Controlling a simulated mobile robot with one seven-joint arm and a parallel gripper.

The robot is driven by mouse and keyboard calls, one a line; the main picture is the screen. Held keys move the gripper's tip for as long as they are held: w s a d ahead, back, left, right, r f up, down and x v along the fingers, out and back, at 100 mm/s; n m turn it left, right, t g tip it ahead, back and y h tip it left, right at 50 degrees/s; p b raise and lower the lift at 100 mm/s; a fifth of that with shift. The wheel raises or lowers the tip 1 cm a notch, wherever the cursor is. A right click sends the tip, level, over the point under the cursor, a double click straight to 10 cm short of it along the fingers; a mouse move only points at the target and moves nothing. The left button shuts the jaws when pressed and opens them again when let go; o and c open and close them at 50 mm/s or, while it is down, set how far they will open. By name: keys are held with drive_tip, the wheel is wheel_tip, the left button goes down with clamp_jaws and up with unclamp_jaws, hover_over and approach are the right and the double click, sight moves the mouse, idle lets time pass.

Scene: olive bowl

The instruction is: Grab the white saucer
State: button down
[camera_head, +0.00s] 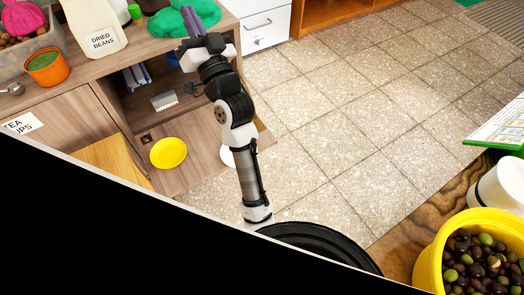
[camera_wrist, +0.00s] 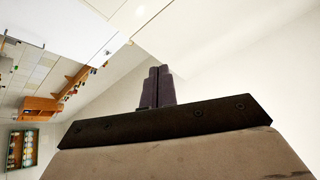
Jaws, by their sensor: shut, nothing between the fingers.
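A white round edge (camera_head: 227,156), likely the white saucer, shows in the head view just left of my forearm. My arm hides most of it. It lies low, at the right of the wooden surface at the cabinet's foot, right of a yellow plate (camera_head: 168,152). My gripper (camera_head: 192,22) is raised near the counter's right end, in front of a green cloth-like heap, far above and apart from the saucer. In the wrist view the two dark fingers (camera_wrist: 157,86) are pressed together and empty. No saucer shows in the wrist view.
The counter holds a dried beans packet (camera_head: 94,25), an orange pot (camera_head: 47,67) and a green heap (camera_head: 184,18). The open cabinet has a shelf below. A yellow bowl of olives (camera_head: 428,262) stands at lower right. The tiled floor (camera_head: 350,110) is clear.

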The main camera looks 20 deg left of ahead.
drive_tip(key=w+d+f+m+g+h+b, duration=0.1)
drive_tip(key=w+d+f+m+h+b, duration=0.25)
drive_tip(key=f, duration=1.15)
drive_tip(key=w+d+f+m+g+h+b, duration=0.15)
drive_tip(key=w+d+f+m, duration=0.35)
drive_tip(key=f, duration=0.9)
drive_tip(key=s+d+f+m+g+b, duration=0.1)
drive_tip(key=s+d+f+m, duration=0.1)
drive_tip(key=d+f, duration=0.55)
drive_tip(key=s+d+f+m+b, duration=0.1)
drive_tip(key=s+d+f+m, duration=0.3)
drive_tip(key=f, duration=0.7)
drive_tip(key=shift+n, duration=0.55)
drive_tip(key=x, duration=0.3)
drive_tip(key=w+x, duration=0.1)
drive_tip(key=x, duration=0.3)
drive_tip(key=d+p+x, duration=0.1)
drive_tip(key=x, duration=0.2)
drive_tip(key=shift+w+a+f, duration=0.15)
drive_tip(key=shift+w+f, duration=0.05)
drive_tip(key=shift+w, duration=0.2)
drive_tip(key=s, duration=0.1)
drive_tip(key=s+p, duration=0.1)
drive_tip(key=shift+s+a, duration=0.35)
drive_tip(key=shift+s, duration=0.05)
drive_tip(key=shift+s+a, duration=0.2)
drive_tip(key=shift+s, duration=0.4)
drive_tip(key=shift+s+f, duration=0.1)
